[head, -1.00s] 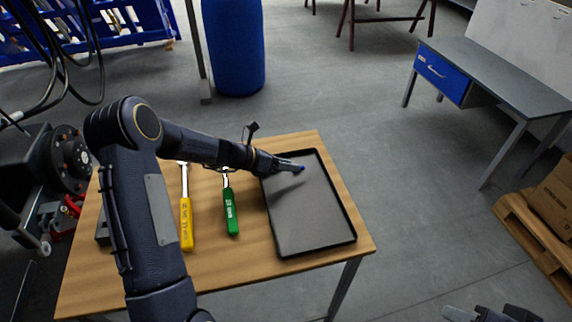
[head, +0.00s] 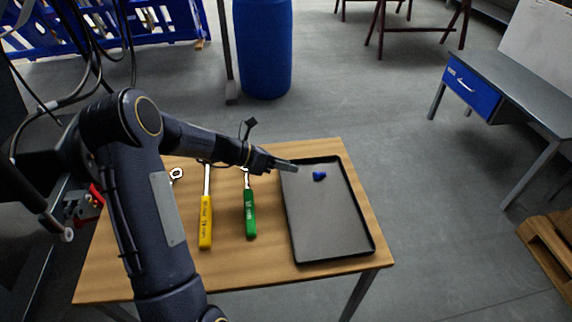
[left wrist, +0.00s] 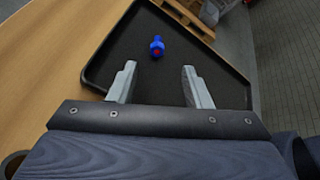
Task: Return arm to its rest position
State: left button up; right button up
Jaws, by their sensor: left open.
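My left arm comes in from the left in the head view and reaches over the wooden table. Its gripper (head: 286,165) is above the far left edge of the black tray (head: 330,225). In the left wrist view the two grey fingers (left wrist: 160,84) are spread apart with nothing between them. A small blue piece (head: 319,176) lies on the tray floor, apart from the fingers. In the left wrist view this blue piece (left wrist: 157,47) shows a red spot and lies beyond the fingertips. My right gripper is not in view.
On the table (head: 270,277), a yellow-handled tool (head: 205,222) and a green-handled tool (head: 250,215) lie left of the tray. A ring-ended tool (head: 176,174) lies behind my arm. A blue barrel (head: 263,50) stands behind, and a workbench with a blue drawer (head: 471,88) stands right.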

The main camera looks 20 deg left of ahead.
pick_arm(q)
jog(key=shift+s+d+r, duration=0.1)
jog(key=shift+r, duration=0.25)
jog(key=s+d+r+m+g+y+p, duration=0.1)
jog(key=s+d+r+m, duration=0.2)
jog(key=s+r+m, duration=0.45)
jog(key=s+d+r+m+g+y+p, duration=0.1)
jog(key=s+d+r+m, duration=0.2)
jog(key=s+r+m, duration=0.4)
jog(key=s+f+m+y+p, duration=0.1)
jog(key=s+m+y, duration=0.3)
jog(key=s+m, duration=1)
jog(key=shift+s+d+f+m+t+y, duration=0.25)
jog(key=shift+s+f+m+t+y, duration=0.1)
jog(key=shift+s, duration=0.9)
